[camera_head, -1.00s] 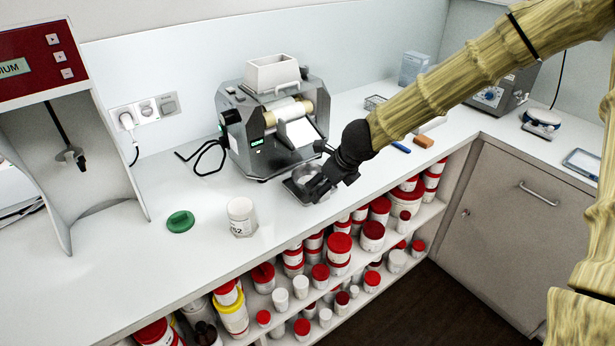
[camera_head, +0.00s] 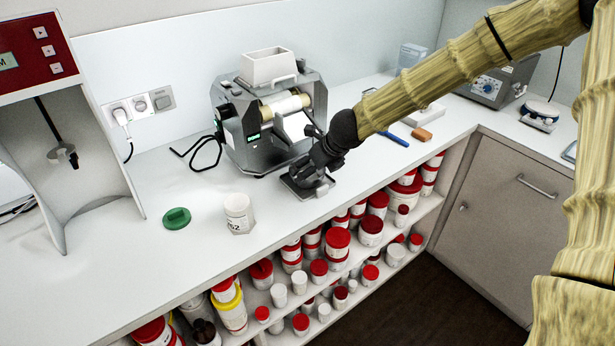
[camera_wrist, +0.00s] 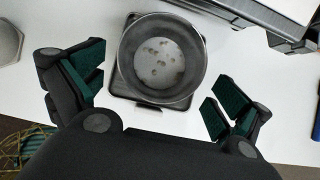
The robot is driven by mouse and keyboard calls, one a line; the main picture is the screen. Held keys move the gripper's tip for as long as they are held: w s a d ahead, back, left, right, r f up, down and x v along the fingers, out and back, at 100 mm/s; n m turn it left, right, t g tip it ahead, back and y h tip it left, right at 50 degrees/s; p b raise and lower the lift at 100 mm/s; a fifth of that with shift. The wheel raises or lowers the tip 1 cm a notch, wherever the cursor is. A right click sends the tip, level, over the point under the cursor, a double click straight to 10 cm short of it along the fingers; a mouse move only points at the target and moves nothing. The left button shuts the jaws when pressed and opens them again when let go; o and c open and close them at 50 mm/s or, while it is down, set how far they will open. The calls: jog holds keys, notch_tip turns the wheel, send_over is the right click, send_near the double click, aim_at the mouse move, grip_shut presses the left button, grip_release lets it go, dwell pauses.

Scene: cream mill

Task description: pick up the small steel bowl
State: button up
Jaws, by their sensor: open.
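The small steel bowl (camera_wrist: 160,62) shows in the wrist view, round and grey with a few pale spots on its inside bottom. It sits on a dark square tray (camera_wrist: 120,87) on the white counter. My gripper (camera_wrist: 155,95) is open, with one green-padded finger to the left of the bowl and one to the right, both apart from its rim. In the head view my gripper (camera_head: 312,180) is over the tray (camera_head: 292,187) in front of the mill (camera_head: 268,125), and it mostly hides the bowl there.
A white tub (camera_head: 239,214) and a green lid (camera_head: 177,218) stand to the left on the counter. A blue pen (camera_head: 396,140) and an orange block (camera_head: 421,134) lie to the right. Open shelves below hold several red-lidded jars (camera_head: 337,240). The mill stands close behind the tray.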

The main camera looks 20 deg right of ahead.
jog(key=x, duration=0.1)
jog(key=p+x, duration=0.1)
jog(key=x, duration=0.1)
jog(key=shift+w+r, duration=0.1)
jog(key=shift+w, duration=0.3)
jog(key=shift+x, duration=0.9)
jog(key=c, duration=0.8)
